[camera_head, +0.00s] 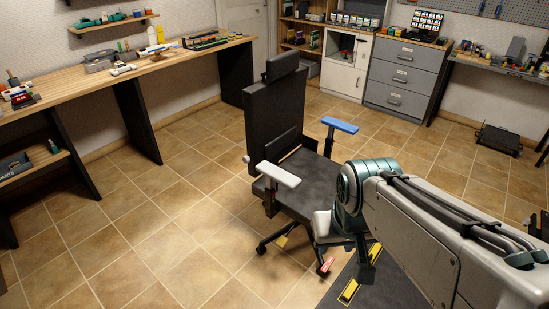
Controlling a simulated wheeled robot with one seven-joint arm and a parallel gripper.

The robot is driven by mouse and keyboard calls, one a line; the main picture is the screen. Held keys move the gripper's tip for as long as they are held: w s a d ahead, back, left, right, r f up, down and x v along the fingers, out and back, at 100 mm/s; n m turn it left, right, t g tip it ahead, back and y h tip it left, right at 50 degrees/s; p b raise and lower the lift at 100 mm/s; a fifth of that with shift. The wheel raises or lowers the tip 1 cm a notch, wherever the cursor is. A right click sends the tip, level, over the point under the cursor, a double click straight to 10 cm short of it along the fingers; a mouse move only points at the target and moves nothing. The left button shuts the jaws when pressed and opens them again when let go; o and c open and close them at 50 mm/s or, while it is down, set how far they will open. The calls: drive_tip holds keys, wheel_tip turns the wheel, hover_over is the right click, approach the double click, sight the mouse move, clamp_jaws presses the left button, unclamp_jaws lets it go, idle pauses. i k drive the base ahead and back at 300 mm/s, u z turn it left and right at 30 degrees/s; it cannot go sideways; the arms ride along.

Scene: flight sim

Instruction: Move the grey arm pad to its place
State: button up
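A light grey, almost white arm pad (278,174) sits on the left armrest of a black office chair (277,115). A blue arm pad (340,125) is on the chair's other armrest. The chair stands upright on a wheeled base in the middle of the floor. My arm comes in from the lower right and bends down at a teal joint, covering part of the chair's front right. My gripper's fingers cannot be made out; the arm's end is low near the chair base, and whether it holds anything is hidden.
A long wooden workbench (90,84) with models runs along the left wall. A grey drawer cabinet (404,76) and a right-hand bench (497,67) stand at the back. A dark mat (386,290) with yellow marks lies below my arm. The tiled floor left of the chair is clear.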

sight(272, 172)
drive_tip(key=u, duration=0.5)
drive_tip(key=k, duration=0.2)
drive_tip(key=z, duration=1)
drive_tip(key=i, duration=1.3)
drive_tip(key=u, duration=0.5)
